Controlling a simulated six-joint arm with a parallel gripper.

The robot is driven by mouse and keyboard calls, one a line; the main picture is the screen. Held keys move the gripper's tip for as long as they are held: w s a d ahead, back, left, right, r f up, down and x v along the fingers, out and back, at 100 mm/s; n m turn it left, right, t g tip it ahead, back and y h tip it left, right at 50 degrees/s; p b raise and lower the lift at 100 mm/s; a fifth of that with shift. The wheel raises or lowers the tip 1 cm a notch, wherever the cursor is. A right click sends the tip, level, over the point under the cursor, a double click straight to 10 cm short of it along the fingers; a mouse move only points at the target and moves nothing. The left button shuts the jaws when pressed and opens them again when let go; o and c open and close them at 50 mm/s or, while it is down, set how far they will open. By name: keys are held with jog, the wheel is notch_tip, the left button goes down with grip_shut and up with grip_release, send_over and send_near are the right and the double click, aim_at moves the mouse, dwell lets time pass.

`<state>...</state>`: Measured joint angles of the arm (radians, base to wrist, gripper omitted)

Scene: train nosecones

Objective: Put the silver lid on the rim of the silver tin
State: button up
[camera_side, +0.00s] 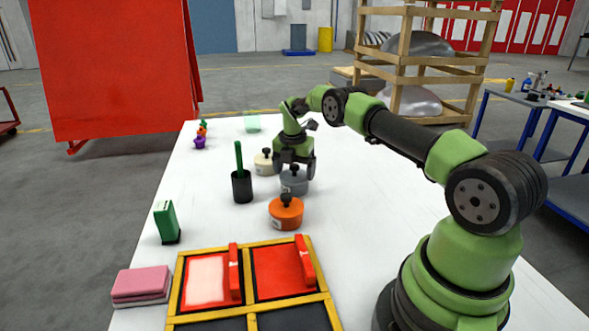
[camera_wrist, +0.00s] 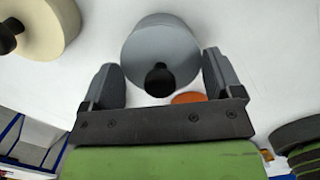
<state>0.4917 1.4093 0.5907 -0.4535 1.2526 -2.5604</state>
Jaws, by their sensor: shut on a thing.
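The silver tin (camera_side: 294,188) stands on the white table, behind the orange tin. The silver lid (camera_side: 291,177) with its black knob appears to sit on the tin's top; the seam between lid and rim is too small to make out. My gripper (camera_side: 295,168) is directly above it, pointing down, with a finger at each side. In the wrist view the grey lid face (camera_wrist: 148,50) and black knob (camera_wrist: 160,80) lie between the fingers of my gripper (camera_wrist: 160,75), which is shut on the lid. The fingers partly hide the lid's sides.
An orange tin (camera_side: 286,216) is in front and a cream tin (camera_side: 262,164) behind left, both with black knobs. A black cup (camera_side: 241,188) with a green stick stands left. A yellow-framed tray (camera_side: 176,290), green box (camera_side: 165,222) and pink block (camera_side: 141,285) are nearer. The table's right side is clear.

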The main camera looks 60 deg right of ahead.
jog(key=shift+f, duration=0.2)
jog(key=o, duration=0.7)
jog(key=shift+r, duration=0.1)
